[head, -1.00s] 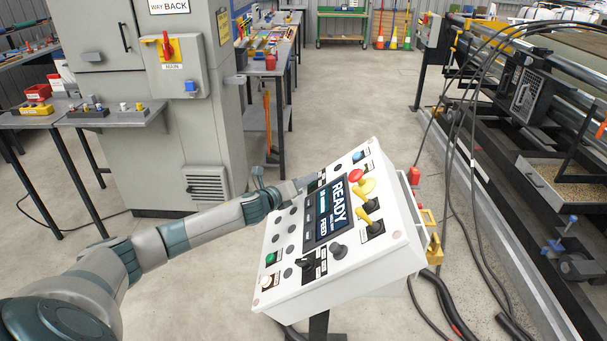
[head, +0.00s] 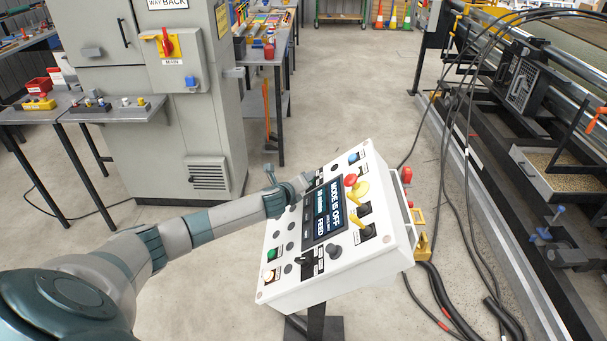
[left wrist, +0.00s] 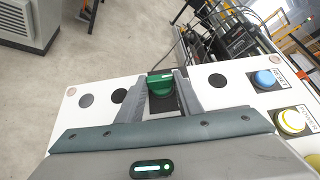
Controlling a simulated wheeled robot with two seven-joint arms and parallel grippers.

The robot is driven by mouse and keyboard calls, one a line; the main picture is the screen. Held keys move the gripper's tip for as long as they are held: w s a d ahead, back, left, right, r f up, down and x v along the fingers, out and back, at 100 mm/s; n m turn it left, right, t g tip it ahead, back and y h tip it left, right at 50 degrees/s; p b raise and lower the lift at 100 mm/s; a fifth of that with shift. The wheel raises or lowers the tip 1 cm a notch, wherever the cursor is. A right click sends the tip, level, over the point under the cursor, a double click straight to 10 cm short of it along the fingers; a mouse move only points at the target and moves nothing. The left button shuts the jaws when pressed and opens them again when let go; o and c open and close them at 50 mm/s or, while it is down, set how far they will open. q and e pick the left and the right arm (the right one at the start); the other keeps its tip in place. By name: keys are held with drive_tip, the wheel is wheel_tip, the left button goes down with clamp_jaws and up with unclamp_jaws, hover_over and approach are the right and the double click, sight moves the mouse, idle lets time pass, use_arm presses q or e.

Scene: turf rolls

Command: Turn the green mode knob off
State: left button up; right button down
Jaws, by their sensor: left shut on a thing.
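The green mode knob (left wrist: 160,83) is on the white control panel (head: 340,282), near its far edge. In the left wrist view it sits between the two fingers of my left gripper (left wrist: 160,91), which is shut on it. In the head view my left gripper (head: 305,182) reaches the panel's far left corner, and the arm and hand hide the knob there. The panel's screen (head: 324,212) reads "MODE IS OFF", with "FEED" below. My right gripper is in neither view.
A grey cabinet (head: 215,130) stands behind left. Cables and a machine are at right.

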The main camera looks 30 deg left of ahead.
use_arm(q)
drive_tip(key=shift+r, duration=0.1)
idle(0.4)
drive_tip(key=o, duration=1.1)
drive_tip(key=shift+s, duration=0.1)
drive_tip(key=shift+b+v, duration=1.6)
drive_tip(key=shift+v, duration=6.95)
drive_tip(key=shift+r, duration=0.1)
